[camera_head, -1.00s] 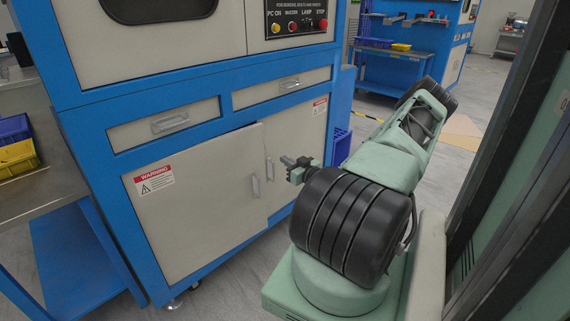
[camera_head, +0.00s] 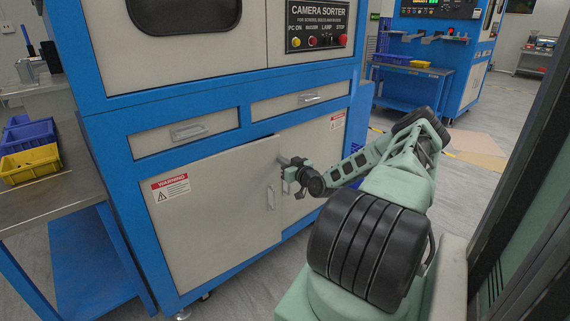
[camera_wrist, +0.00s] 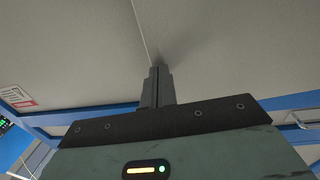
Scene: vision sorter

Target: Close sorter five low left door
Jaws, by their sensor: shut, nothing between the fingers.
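The low left door (camera_head: 215,225) of the camera sorter is a beige panel with a red-and-white warning label and an upright handle (camera_head: 270,198) near its right edge. In the wrist view, which is upside down, the shut fingers (camera_wrist: 157,72) are by the thin door seam; contact is unclear.
Two drawers with handles (camera_head: 188,132) are above the doors. A bench with a blue bin (camera_head: 28,135) and a yellow bin (camera_head: 30,164) stands at the left. A dark-framed structure (camera_head: 520,200) is close on the right. Grey floor is open behind my arm.

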